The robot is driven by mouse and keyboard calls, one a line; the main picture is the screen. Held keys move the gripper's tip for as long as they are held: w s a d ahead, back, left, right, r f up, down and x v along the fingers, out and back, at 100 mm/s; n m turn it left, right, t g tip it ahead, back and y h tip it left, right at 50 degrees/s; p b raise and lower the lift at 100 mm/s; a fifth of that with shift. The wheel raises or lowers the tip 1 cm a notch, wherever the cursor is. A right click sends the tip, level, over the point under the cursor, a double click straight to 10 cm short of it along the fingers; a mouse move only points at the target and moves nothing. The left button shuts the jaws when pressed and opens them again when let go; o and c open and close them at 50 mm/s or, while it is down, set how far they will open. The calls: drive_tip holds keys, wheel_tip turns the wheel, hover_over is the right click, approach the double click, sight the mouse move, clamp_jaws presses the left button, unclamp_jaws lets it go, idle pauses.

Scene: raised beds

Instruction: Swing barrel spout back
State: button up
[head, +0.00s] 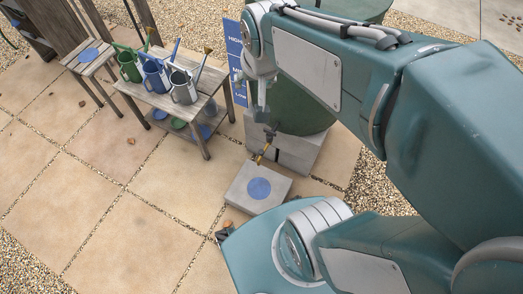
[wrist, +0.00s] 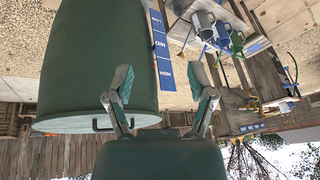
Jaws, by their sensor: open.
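The dark green barrel (head: 300,112) stands on a grey stone plinth (head: 297,155), partly hidden behind my arm. Its brass spout (head: 264,152) with a dark top sticks out low at the front, above a stone block (head: 240,200) with a blue disc (head: 259,188). My gripper (head: 259,106) hangs in front of the barrel, above the spout in the picture and apart from it. In the wrist view, which is upside down, my gripper (wrist: 164,84) has its two fingers wide apart with nothing between them. The barrel (wrist: 97,60) fills the left there; I cannot make out the spout.
A wooden bench (head: 205,105) with green, blue and grey watering cans stands left of the barrel, with a small side table (head: 88,58) beyond. A blue sign strip (head: 235,60) stands by the barrel. Paving (head: 110,225) at the left is mostly clear.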

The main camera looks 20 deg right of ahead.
drive_tip(key=w+d+f+m+g, duration=0.2)
drive_tip(key=w+f+m, duration=0.3)
drive_tip(key=w+f, duration=0.45)
drive_tip(key=m+g, duration=0.3)
drive_tip(key=m, duration=0.8)
hover_over(261, 151)
wheel_tip(261, 151, down, 36)
wheel_tip(261, 151, down, 11)
drive_tip(key=shift+s+f, duration=0.1)
drive_tip(key=shift+s, duration=0.05)
clamp_jaws()
